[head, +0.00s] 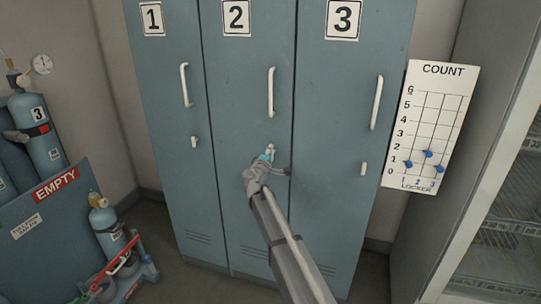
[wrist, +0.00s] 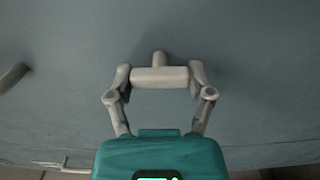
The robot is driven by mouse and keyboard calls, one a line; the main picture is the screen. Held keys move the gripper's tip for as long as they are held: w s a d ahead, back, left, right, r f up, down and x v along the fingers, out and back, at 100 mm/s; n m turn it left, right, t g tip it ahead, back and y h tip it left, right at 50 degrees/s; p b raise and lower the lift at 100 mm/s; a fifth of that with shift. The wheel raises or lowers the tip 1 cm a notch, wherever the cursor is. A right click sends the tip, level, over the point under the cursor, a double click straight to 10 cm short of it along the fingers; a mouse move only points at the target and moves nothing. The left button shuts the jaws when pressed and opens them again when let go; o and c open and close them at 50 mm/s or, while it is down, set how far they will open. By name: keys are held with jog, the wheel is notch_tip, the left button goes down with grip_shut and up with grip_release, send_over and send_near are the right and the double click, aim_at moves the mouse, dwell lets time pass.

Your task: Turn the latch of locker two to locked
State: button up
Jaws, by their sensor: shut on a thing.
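Locker two (head: 240,90) is the middle blue-grey door, marked with a "2", and it is closed. Its small pale latch (head: 271,148) sits below the long upright handle (head: 271,92). My gripper (head: 267,154) is at this latch, partly covering it in the head view. In the wrist view, my gripper (wrist: 160,76) is shut on the latch (wrist: 160,77), with a fingertip at each end of its pale bar. A short stub of the latch shows beyond the bar. I cannot tell from the head view which way the latch is turned.
Locker one (head: 165,100) and locker three (head: 335,110) stand on either side, with upright latches. A COUNT board (head: 440,82) with blue markers hangs at right. Gas cylinders and an EMPTY rack (head: 45,235) stand at left. A glass-fronted cabinet (head: 505,220) is at far right.

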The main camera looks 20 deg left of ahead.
jog(key=shift+a, duration=0.1)
dwell(0.4)
jog(key=o, duration=1.1)
jog(key=shift+s+d, duration=0.25)
jog(key=shift+s, duration=1.7)
jog(key=shift+s+d, duration=0.25)
jog(key=shift+s, duration=1.75)
jog(key=shift+s+d, duration=0.25)
jog(key=shift+s, duration=1.7)
